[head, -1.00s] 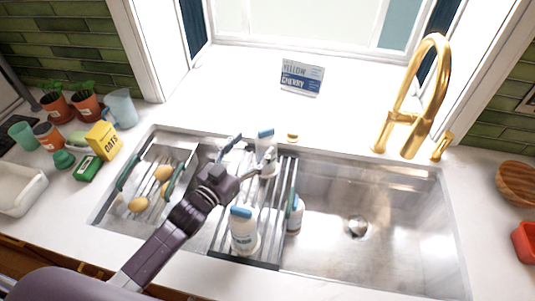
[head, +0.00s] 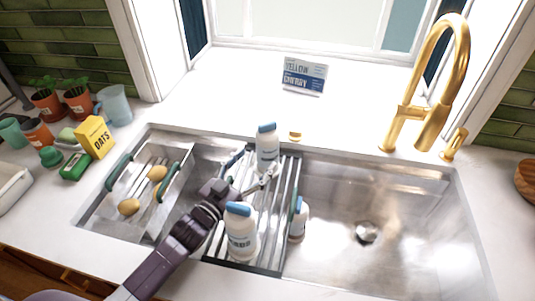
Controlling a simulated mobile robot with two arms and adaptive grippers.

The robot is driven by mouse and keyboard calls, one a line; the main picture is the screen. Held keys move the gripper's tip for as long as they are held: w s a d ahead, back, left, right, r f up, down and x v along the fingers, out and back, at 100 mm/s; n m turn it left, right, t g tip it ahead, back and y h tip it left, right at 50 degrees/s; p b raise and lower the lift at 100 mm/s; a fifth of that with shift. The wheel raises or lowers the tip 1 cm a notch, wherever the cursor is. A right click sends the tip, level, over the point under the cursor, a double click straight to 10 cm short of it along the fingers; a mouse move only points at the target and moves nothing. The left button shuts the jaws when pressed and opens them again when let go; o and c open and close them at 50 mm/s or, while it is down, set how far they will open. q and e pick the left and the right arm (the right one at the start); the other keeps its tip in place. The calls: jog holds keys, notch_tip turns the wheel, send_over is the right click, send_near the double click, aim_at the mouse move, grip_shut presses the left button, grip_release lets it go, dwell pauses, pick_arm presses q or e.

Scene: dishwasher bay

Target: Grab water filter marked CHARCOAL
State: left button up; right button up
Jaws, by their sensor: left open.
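Three white bottles with blue caps and small labels stand on or by the drying rack (head: 275,215) over the sink. The back bottle (head: 267,145) stands upright at the rack's far end. The front bottle (head: 240,238) stands near the rack's front edge. The third bottle (head: 299,222) stands just right of the rack, partly hidden by its edge. I cannot read which label says CHARCOAL. My left gripper (head: 256,168) is open and empty, its fingers spread beside the lower part of the back bottle. I cannot tell whether they touch it. My right gripper is not in view.
A gold faucet (head: 402,112) rises behind the sink. The oats box (head: 95,137) stands on the left counter. A sign (head: 304,76) stands on the sill. The right basin is empty.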

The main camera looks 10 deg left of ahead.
aim_at(268, 146)
pick_arm(q)
jog(key=p+x, duration=0.1)
jog(key=x, duration=0.6)
jog(key=shift+w+d, duration=0.1)
jog(key=shift+c, duration=0.4)
jog(key=c, duration=1.5)
jog(key=shift+r, duration=0.1)
jog(key=shift+c, duration=0.5)
jog(key=shift+r, duration=0.1)
